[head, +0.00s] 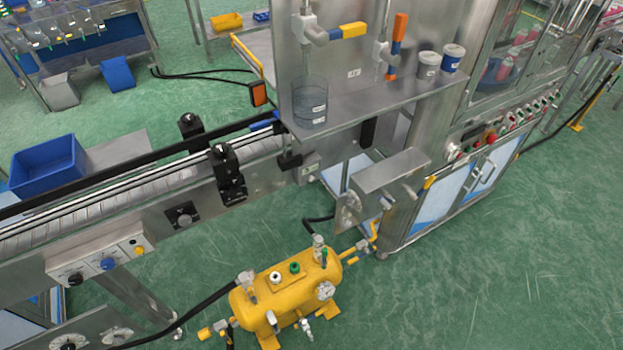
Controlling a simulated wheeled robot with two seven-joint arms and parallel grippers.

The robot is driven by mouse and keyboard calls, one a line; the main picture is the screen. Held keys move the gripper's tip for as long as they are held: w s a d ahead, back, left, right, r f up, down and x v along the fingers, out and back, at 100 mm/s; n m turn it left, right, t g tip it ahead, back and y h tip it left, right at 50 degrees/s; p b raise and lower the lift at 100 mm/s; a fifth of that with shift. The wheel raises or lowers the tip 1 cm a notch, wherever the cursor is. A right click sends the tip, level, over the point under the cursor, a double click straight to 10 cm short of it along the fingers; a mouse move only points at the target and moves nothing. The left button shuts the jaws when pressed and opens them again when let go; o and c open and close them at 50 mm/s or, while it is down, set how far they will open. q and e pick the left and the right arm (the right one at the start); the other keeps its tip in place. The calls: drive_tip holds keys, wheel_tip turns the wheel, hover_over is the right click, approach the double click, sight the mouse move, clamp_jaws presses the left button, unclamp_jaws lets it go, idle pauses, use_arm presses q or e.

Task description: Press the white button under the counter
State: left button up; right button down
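The steel counter (385,108) runs across the upper middle, with a clear cylindrical container (309,100) and two small tubs on it. Under its front edge, a small grey box (309,168) sits by the end of the conveyor. A larger steel box (390,172) with a round metal knob on its face is below the counter. A white button cannot be clearly made out in this view; it may be too small or hidden. Neither of my grippers shows in the head view.
A conveyor (130,190) runs along the left, with a knob panel (105,258) on its front. A yellow tank (287,290) with valves stands on the floor before the counter. A cabinet (455,195) stands at right. Green floor is open at lower right.

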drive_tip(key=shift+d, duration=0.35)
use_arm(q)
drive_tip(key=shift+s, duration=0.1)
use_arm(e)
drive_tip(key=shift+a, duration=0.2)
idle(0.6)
